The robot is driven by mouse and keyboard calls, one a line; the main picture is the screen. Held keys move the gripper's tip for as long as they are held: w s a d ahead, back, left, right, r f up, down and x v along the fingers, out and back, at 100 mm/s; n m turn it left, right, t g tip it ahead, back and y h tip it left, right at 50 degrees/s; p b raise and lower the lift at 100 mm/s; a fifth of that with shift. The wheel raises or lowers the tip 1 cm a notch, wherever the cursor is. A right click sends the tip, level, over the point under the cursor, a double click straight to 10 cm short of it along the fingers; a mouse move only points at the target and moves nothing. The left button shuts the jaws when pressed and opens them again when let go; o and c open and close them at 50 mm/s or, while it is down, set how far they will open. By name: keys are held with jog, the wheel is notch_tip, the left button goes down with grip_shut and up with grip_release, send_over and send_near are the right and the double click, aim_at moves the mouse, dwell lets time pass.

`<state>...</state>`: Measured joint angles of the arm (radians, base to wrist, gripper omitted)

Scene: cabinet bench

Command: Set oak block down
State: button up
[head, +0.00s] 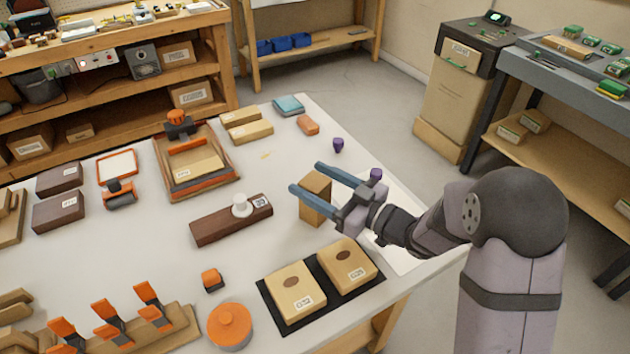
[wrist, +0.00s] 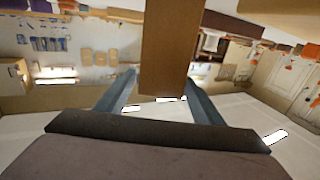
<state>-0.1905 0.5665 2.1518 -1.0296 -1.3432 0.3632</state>
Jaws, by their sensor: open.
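The oak block (head: 316,200), a tan upright piece, appears to stand on the white bench between the dark brown bar and the black mat. My gripper (head: 307,178) is open, with its blue fingers on either side of the block's upper part. In the wrist view the block (wrist: 172,45) rises between the two fingers (wrist: 162,92), with a gap showing beside the left one. The block's foot is hidden in the wrist view, and contact with the right finger cannot be told.
A dark brown bar (head: 230,221) with a white knob lies left of the block. A black mat (head: 318,277) with two labelled wooden pieces is in front. A purple peg (head: 338,145) stands behind. An orange-topped round tin (head: 230,325) and an orange-clamp rack (head: 125,335) are front left.

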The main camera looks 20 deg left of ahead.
jog(key=b+v, duration=0.1)
jog(key=v, duration=1.1)
